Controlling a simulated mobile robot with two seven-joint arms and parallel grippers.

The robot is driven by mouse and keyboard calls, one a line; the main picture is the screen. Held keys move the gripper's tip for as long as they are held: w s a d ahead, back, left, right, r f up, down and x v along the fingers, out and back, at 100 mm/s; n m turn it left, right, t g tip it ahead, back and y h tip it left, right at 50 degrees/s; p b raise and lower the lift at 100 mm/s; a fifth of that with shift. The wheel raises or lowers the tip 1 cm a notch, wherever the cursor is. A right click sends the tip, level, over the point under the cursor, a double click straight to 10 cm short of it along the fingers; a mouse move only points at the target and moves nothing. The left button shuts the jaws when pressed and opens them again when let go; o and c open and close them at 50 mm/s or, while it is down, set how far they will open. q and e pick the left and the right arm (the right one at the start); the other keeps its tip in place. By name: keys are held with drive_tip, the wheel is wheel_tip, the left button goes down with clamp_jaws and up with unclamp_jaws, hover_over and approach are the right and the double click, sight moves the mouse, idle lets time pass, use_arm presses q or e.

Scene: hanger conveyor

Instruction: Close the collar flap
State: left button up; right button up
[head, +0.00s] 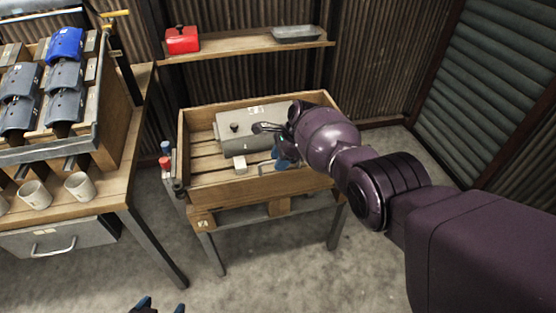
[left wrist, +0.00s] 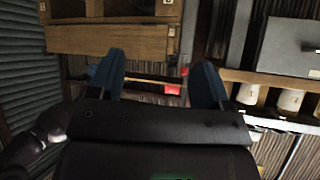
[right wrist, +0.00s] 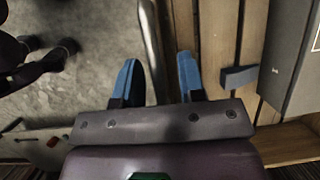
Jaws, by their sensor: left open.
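A grey box (head: 236,128) with a black knob lies in a shallow wooden crate (head: 215,190) on a stand. I cannot tell which part is the collar flap. A bent grey metal bar (head: 264,189) is at the crate's near edge. In the right wrist view the bar (right wrist: 152,45) runs between my fingers, and a small dark tab (right wrist: 238,77) sticks out near the grey box (right wrist: 296,62). My right gripper (right wrist: 157,80) has its blue fingers apart, over the crate's near right side. My left gripper (head: 162,305) is open and empty, low in front of the stand.
A bench with grey and blue pieces on a rack (head: 100,85) and several white mugs (head: 79,186) stands left. A shelf (head: 245,45) behind the crate holds a red box (head: 182,40) and a grey tray (head: 296,33). The floor in front is clear.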

drive_tip(key=v, duration=0.2)
drive_tip(key=p+v, duration=0.1)
drive_tip(key=v, duration=0.1)
drive_tip(key=shift+a+r, duration=0.2)
drive_tip(key=p+v, duration=0.2)
drive_tip(key=v, duration=0.3)
drive_tip(key=shift+d+r, duration=0.25)
drive_tip(key=shift+r, duration=0.05)
